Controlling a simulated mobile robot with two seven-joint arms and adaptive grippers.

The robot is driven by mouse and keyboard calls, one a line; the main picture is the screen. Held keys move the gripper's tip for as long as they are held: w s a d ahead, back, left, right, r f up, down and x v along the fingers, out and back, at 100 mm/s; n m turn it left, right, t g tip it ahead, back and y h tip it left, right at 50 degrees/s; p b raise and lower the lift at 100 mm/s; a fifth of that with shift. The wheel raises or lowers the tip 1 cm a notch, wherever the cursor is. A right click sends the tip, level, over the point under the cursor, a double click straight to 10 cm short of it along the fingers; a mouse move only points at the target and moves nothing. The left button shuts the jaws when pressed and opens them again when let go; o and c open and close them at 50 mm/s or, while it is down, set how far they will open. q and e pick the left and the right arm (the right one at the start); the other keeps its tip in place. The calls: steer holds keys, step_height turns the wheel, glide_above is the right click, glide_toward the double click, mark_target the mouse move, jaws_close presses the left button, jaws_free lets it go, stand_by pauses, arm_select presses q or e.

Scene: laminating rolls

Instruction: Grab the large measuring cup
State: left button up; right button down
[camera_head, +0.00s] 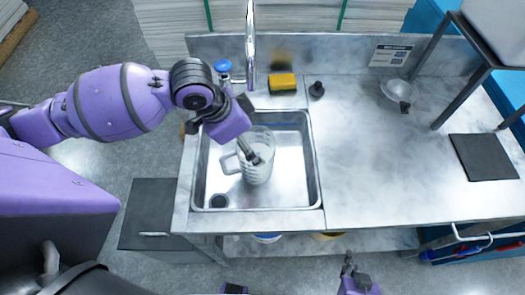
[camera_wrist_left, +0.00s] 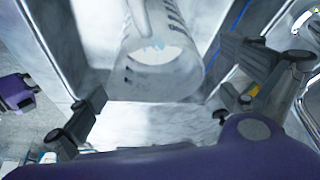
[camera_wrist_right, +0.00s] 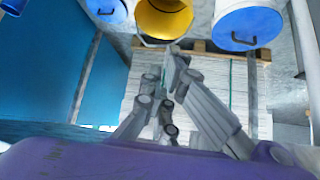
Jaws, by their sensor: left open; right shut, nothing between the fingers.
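The large clear measuring cup (camera_head: 256,170) stands in the metal sink (camera_head: 300,190), its handle toward the left. My left gripper (camera_head: 252,155) reaches down over the cup from the upper left, overlapping its rim. In the left wrist view the cup (camera_wrist_left: 155,65) lies ahead of and between the two spread fingers of the left gripper (camera_wrist_left: 160,105). Whether a finger touches the cup I cannot tell. My right gripper (camera_head: 349,266) is low in front of the counter, shut and empty; its closed fingers show in the right wrist view (camera_wrist_right: 168,98).
A faucet (camera_head: 250,45) stands behind the sink. A yellow sponge (camera_head: 283,83), a small black stopper (camera_head: 316,89) and a smaller clear measuring cup (camera_head: 396,90) are on the counter (camera_head: 360,180). A dark mat (camera_head: 484,157) lies at right.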

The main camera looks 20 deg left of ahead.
arm_select(q)
steer(key=x, duration=0.7)
steer(key=shift+s+f, duration=0.15)
steer(key=shift+s, duration=0.1)
steer(key=c, duration=1.9)
steer(key=shift+c, duration=1)
arm_select(e)
steer(key=shift+s+a+f, duration=0.15)
steer(key=shift+s, duration=0.3)
steer(key=shift+s+a+f, duration=0.1)
steer(key=shift+s, duration=0.3)
